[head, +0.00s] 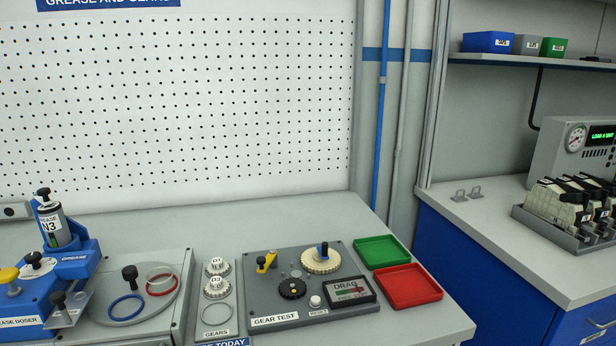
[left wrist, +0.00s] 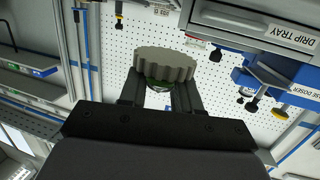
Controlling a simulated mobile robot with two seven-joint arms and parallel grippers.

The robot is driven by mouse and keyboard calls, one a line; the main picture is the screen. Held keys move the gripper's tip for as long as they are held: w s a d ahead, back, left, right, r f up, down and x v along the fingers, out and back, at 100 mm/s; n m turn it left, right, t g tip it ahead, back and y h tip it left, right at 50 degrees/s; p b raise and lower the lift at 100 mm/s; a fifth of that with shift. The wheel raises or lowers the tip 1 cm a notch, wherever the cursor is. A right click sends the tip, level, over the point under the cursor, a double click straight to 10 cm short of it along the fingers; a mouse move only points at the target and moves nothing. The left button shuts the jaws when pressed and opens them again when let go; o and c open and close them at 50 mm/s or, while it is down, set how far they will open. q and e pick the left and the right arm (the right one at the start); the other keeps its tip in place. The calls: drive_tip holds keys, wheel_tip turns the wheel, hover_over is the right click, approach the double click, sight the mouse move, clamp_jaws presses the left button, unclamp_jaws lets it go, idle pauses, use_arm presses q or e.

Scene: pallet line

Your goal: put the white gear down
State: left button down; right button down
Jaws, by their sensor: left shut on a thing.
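My left gripper (left wrist: 160,92) shows only in the left wrist view. It is shut on a toothed gear (left wrist: 165,64) that looks grey-beige in shade; I take it for the white gear. The gear is held in the air at the fingertips, with its face label hidden. In the head view, two white gears, D1 (head: 216,267) and D3 (head: 217,287), sit on the gears tray (head: 233,322). A cream gear (head: 321,261) sits on the gear test plate (head: 262,303) beside a smaller black gear (head: 292,288). My right gripper is in neither view.
A green tray (head: 381,251) and a red tray (head: 408,287), both empty, lie right of the test plate. The grease doser (head: 30,303) and a round plate with rings (head: 125,311) stand left. The bench behind the gears tray is clear.

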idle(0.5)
use_arm(q)
drive_tip(key=w+a+r+n+y, duration=0.2)
drive_tip(key=w+a+r, duration=0.5)
drive_tip(key=w, duration=0.2)
wheel_tip(320, 180, up, 13)
drive_tip(key=y, duration=0.2)
hover_over(125, 309)
drive_tip(key=shift+f+n, duration=0.2)
drive_tip(key=shift+n, duration=0.1)
wheel_tip(125, 309, down, 18)
drive_tip(key=shift+r+b, duration=0.15)
drive_tip(key=shift+b, duration=0.6)
drive_tip(key=shift+f+p, duration=0.35)
drive_tip(key=shift+f, duration=0.65)
